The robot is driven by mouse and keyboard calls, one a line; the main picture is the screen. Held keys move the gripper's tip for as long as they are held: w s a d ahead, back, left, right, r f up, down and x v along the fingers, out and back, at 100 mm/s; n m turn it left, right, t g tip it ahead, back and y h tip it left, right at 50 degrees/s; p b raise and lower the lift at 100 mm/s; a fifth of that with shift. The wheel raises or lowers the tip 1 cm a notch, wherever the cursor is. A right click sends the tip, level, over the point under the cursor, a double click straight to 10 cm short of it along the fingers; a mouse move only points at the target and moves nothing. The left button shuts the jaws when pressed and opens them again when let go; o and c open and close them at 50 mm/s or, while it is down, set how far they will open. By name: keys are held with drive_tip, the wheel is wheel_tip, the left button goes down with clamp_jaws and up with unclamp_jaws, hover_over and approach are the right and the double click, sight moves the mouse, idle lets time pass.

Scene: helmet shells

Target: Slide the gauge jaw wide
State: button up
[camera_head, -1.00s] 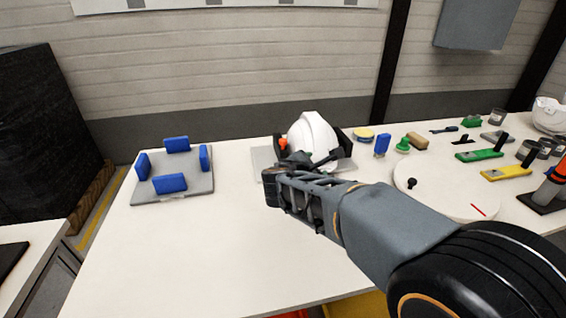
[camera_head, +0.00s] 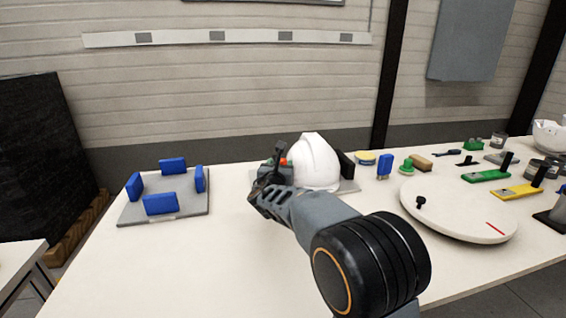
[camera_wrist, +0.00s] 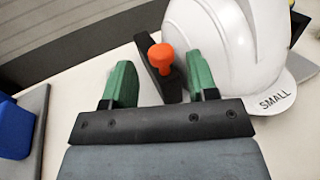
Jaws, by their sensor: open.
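The gauge is a grey plate (camera_head: 348,186) with upright black jaws on the table. A white helmet shell (camera_head: 315,163) marked "SMALL" sits between the jaws. The left black jaw (camera_wrist: 151,72) carries an orange knob (camera_wrist: 160,57); the right jaw (camera_head: 346,165) stands at the helmet's other side. My gripper (camera_wrist: 160,85) is open, its green-padded fingers on either side of the knob and jaw in the wrist view. The knob appears slightly beyond the fingertips' middle; I cannot tell whether anything touches. In the head view my gripper (camera_head: 272,172) partly hides the left jaw.
A grey fixture plate (camera_head: 185,213) with several blue blocks stands at left. A white turntable (camera_head: 455,215) with a black knob lies at right. Green (camera_head: 485,176) and yellow (camera_head: 515,192) handled tools and small cans stand farther right. The front-left table is clear.

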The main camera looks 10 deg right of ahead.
sight(281, 162)
drive_tip(key=shift+x, duration=2.25)
clamp_jaws()
drive_tip(key=shift+a, duration=0.1)
